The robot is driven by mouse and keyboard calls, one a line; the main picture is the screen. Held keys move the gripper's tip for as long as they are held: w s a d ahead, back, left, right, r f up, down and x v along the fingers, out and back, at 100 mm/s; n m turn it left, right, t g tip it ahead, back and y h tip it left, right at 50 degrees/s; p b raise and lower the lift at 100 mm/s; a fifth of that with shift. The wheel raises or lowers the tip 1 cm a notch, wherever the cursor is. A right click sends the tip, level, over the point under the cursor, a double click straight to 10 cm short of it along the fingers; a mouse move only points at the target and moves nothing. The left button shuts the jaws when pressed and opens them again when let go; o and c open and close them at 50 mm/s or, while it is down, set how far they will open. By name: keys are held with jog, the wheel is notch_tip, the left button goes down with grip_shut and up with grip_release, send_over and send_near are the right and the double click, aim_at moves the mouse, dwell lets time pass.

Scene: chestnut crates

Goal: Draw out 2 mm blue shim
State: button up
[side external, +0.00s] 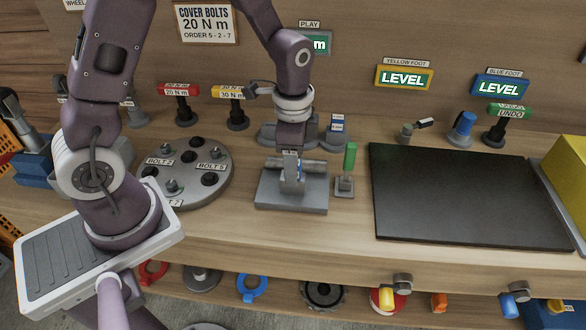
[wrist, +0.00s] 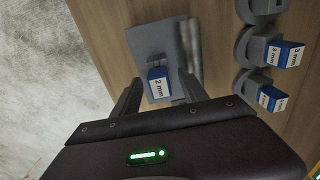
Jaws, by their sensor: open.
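The blue shim (wrist: 158,85), with a white label reading 2 mm, stands at a grey fixture with a flat base plate (wrist: 150,45). In the wrist view it lies between my gripper's (wrist: 160,92) two open fingers, with a gap visible on each side. In the side view my gripper (side external: 292,180) points down over the fixture's base plate (side external: 275,203), and only a sliver of blue shows beside the fingers. The lower part of the shim is hidden.
Grey holders with other blue-and-white shims (wrist: 286,55) stand beside the fixture; they also show behind it (side external: 337,124). A green-handled piece (side external: 350,158) stands close right. A round bolt plate (side external: 215,165) is at left, a black mat (side external: 460,195) at right.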

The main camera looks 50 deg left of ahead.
grip_shut()
jog(key=shift+r, duration=0.1)
notch_tip(320, 180, up, 10)
jog(key=shift+f, duration=0.1)
dwell(0.4)
jog(key=w+a, duration=0.4)
jog(key=a, duration=0.5)
jog(key=w+a+f, duration=0.1)
jog(key=w+a, duration=0.3)
jog(key=a, duration=0.6)
jog(key=shift+a, duration=0.25)
